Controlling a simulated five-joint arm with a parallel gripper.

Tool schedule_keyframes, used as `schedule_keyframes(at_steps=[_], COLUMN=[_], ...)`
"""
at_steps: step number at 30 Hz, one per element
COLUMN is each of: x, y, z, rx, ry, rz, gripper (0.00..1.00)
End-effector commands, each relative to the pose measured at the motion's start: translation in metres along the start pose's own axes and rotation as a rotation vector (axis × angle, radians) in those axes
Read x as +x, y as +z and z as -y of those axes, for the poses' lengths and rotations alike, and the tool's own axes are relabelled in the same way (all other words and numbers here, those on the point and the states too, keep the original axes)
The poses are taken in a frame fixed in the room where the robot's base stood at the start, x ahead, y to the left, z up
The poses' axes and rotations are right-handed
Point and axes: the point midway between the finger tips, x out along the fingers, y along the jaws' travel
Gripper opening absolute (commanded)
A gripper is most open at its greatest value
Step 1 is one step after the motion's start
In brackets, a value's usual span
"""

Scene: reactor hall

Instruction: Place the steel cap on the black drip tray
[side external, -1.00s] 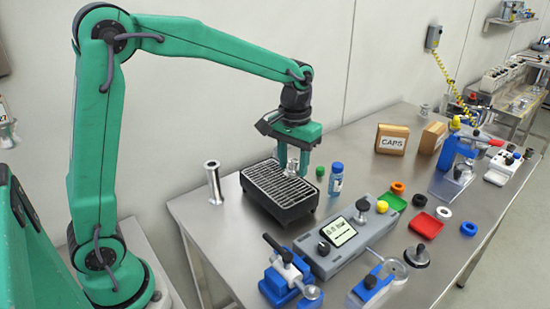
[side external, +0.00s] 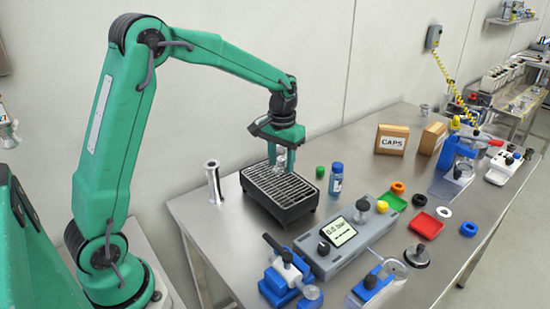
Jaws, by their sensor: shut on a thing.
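My green gripper (side external: 279,155) is shut on the small steel cap (side external: 281,161). It holds the cap over the back part of the black drip tray (side external: 285,211), whose top is a slatted metal grille. The fingers partly hide the cap. I cannot tell whether the cap touches the grille or hangs just above it.
A steel tube (side external: 213,183) stands left of the tray. A green cap (side external: 320,172) and a blue bottle (side external: 335,180) stand close to its right. A grey gauge box (side external: 345,236) is in front. A CAPS box (side external: 391,140) stands further right on the steel table (side external: 205,222).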

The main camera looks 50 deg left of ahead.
Motion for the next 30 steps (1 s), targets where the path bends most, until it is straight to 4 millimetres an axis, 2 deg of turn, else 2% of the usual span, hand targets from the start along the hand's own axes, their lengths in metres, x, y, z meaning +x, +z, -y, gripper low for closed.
schedule_keyframes(at_steps=[3,8,16,25,30], x=[0.009,0.016,0.019,0.05,0.057], y=[-0.01,-0.016,-0.017,-0.016,-0.016], z=[0.013,0.022,0.022,0.022,0.022], rx=[-0.002,0.0,0.001,0.0,0.0], ry=[0.0,0.0,0.0,0.0,0.0], rz=[0.0,-0.001,-0.001,0.002,-0.001], gripper=[0.16,0.16,0.16,0.16,0.16])
